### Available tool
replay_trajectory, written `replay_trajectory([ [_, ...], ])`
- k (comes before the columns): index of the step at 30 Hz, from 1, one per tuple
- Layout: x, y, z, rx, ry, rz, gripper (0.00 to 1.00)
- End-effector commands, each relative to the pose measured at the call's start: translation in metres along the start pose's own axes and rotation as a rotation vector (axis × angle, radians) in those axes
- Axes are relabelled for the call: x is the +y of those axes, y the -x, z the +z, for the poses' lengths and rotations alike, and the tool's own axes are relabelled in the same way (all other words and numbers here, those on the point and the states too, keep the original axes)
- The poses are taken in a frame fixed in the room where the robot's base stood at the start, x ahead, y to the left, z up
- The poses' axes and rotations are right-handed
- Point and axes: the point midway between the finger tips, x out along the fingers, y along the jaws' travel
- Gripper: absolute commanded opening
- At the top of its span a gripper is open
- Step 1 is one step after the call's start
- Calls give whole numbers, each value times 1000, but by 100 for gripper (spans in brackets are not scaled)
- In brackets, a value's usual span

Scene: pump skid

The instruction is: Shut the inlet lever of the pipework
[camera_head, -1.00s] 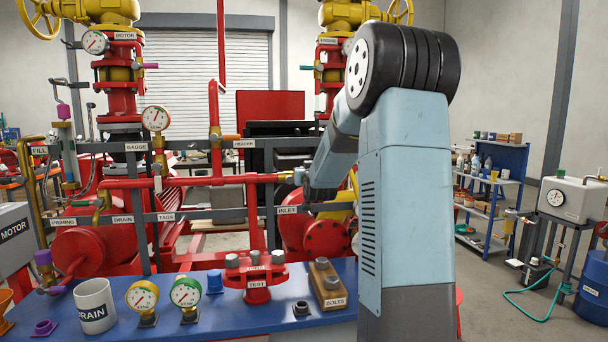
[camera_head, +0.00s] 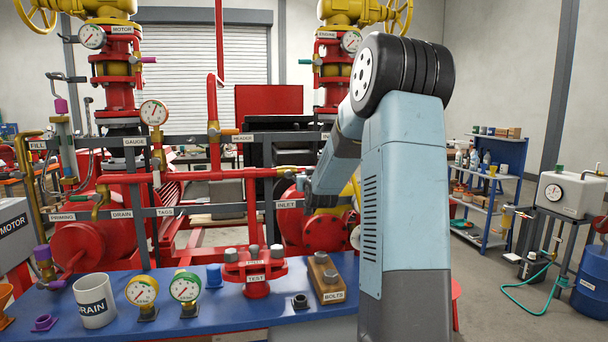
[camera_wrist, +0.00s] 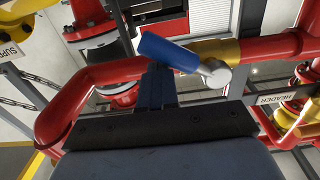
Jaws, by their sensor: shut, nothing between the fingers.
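The blue lever handle (camera_wrist: 168,52) shows in the wrist view, joined to a rounded silver valve end (camera_wrist: 215,73) beside a yellow-collared red pipe. It lies slanted across the pipe, its right end lower. My gripper (camera_wrist: 158,72) is shut and empty, its dark fingers just below the handle in the picture; I cannot tell whether they touch it. My arm hides much of the valve area there.
Red pipework and a HEADER label (camera_wrist: 271,99) crowd around my gripper. In front stands a blue bench (camera_head: 225,318) with a mug (camera_head: 94,300), gauges and a red TEST flange (camera_head: 257,285). A blue shelf unit (camera_head: 497,190) stands at the right.

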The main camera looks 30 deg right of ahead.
Motion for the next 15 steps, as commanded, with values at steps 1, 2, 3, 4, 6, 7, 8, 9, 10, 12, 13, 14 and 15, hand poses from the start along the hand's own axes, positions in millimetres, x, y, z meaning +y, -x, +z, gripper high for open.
replay_trajectory([
  [1,0,0,4,-1,-1,0,0],
  [2,-1,0,5,-1,0,-1,0],
  [3,-2,0,8,-2,0,-1,0],
  [4,-2,0,9,-2,0,-1,0],
  [6,-4,0,13,-3,0,-2,0],
  [7,-5,0,15,-3,0,-2,0],
  [8,-5,0,16,-2,0,-2,0],
  [9,-6,0,18,-2,0,-2,0],
  [10,-6,0,20,-1,0,-2,0],
  [12,-8,0,23,-2,0,-1,0],
  [13,-9,0,25,-2,0,-1,0],
  [14,-10,0,26,-2,0,-1,0],
  [15,-11,0,28,-2,-1,-1,0],
])
